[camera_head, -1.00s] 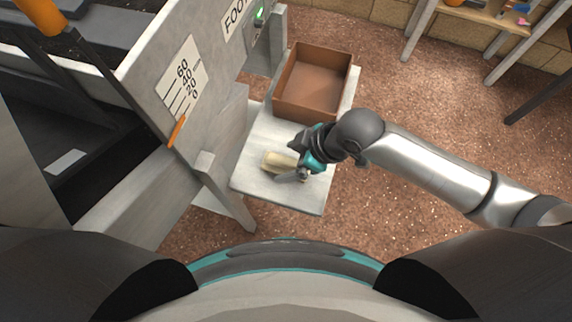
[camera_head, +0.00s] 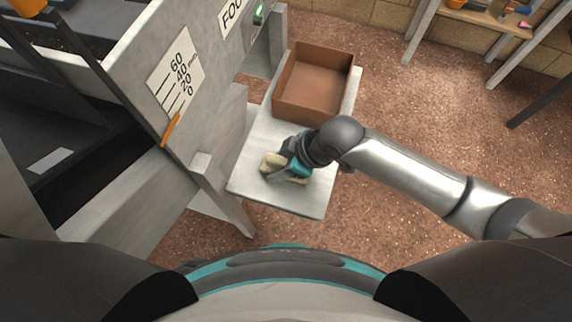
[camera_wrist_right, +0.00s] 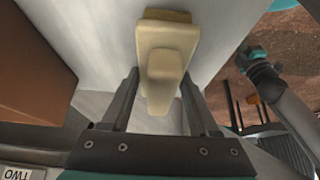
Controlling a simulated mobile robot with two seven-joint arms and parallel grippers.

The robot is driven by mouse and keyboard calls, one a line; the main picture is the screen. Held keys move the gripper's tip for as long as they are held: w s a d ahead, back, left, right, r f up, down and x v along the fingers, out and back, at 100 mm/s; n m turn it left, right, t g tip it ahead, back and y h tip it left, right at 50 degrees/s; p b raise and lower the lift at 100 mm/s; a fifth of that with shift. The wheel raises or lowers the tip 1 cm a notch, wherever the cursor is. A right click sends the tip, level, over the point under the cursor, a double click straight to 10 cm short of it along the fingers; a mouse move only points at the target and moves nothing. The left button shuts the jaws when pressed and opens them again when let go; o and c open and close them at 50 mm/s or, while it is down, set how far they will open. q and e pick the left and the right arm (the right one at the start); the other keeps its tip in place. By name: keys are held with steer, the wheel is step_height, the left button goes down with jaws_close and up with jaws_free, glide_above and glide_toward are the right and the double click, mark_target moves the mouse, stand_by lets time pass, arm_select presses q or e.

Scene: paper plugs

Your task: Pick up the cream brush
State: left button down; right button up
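The cream brush (camera_head: 272,164) lies on the pale shelf (camera_head: 285,200) in the head view, partly hidden by my right gripper (camera_head: 286,166). In the right wrist view, the brush (camera_wrist_right: 163,60) has a blocky cream body, a narrower handle towards me and a tan edge at its far end. The fingers of my right gripper (camera_wrist_right: 161,82) stand apart, one on each side of the handle. I see narrow gaps beside the handle; whether the fingertips touch it, I cannot tell.
A brown open box (camera_head: 312,112) stands on the shelf behind the brush; its side shows at the left of the right wrist view (camera_wrist_right: 35,75). A grey machine wall with a scale (camera_head: 176,75) rises left of the shelf. Open floor lies to the right.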

steer(key=c, duration=0.9)
jaws_close()
steer(key=shift+r, duration=0.1)
